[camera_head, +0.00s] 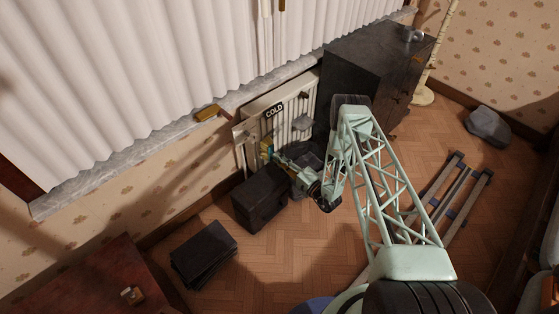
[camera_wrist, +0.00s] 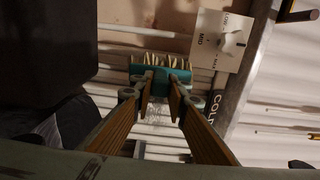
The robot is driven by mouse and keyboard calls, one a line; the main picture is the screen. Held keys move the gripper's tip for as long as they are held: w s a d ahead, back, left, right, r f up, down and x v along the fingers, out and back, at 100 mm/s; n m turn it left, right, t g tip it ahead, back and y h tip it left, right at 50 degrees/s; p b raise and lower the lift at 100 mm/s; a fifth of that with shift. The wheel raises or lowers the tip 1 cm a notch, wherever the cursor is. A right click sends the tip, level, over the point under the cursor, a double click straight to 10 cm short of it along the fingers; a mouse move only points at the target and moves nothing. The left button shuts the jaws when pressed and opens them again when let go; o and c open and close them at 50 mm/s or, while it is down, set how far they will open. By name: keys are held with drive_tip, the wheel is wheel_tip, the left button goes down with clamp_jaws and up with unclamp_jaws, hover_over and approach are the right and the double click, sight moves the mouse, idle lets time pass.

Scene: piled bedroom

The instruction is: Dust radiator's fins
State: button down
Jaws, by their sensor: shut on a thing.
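The white radiator (camera_head: 287,108) stands under the window sill and carries a black "COLD" label. My gripper (camera_head: 277,157) is at the radiator's lower left front. In the wrist view my gripper (camera_wrist: 160,90) is shut on a teal brush (camera_wrist: 152,72) with pale bristles pointing away from me. The brush also shows small in the head view (camera_head: 265,147). The bristles are close to the radiator's surface; I cannot tell whether they touch. A white LOW/MID/MAX dial plate (camera_wrist: 221,40) is right of the brush.
A black box (camera_head: 259,197) stands close left of my gripper, with a dark stack (camera_head: 204,254) farther left. A dark cabinet (camera_head: 365,62) is right of the radiator. Grey lumps lie near the radiator's foot. A brass-coloured block (camera_head: 208,113) rests on the sill.

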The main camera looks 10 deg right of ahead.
sight(272, 153)
drive_tip(key=shift+b+x, duration=0.6)
drive_tip(key=shift+x, duration=1.15)
drive_tip(key=shift+x, duration=0.8)
drive_tip(key=shift+w, duration=0.2)
drive_tip(key=shift+w+d+r, duration=0.1)
drive_tip(key=shift+w+d, duration=0.35)
drive_tip(key=shift+d, duration=0.35)
drive_tip(key=shift+w+d+f, duration=0.1)
drive_tip(key=shift+w+d, duration=0.4)
drive_tip(key=shift+d, duration=0.35)
drive_tip(key=shift+w+d+r, duration=0.1)
drive_tip(key=shift+w+d, duration=0.35)
drive_tip(key=shift+d, duration=0.35)
drive_tip(key=shift+d, duration=0.1)
drive_tip(key=shift+w+d, duration=0.4)
drive_tip(key=shift+d, duration=0.4)
drive_tip(key=shift+w+d, duration=0.4)
drive_tip(key=shift+d, duration=0.35)
drive_tip(key=shift+w+d, duration=0.4)
drive_tip(key=shift+d, duration=0.4)
drive_tip(key=shift+w, duration=0.1)
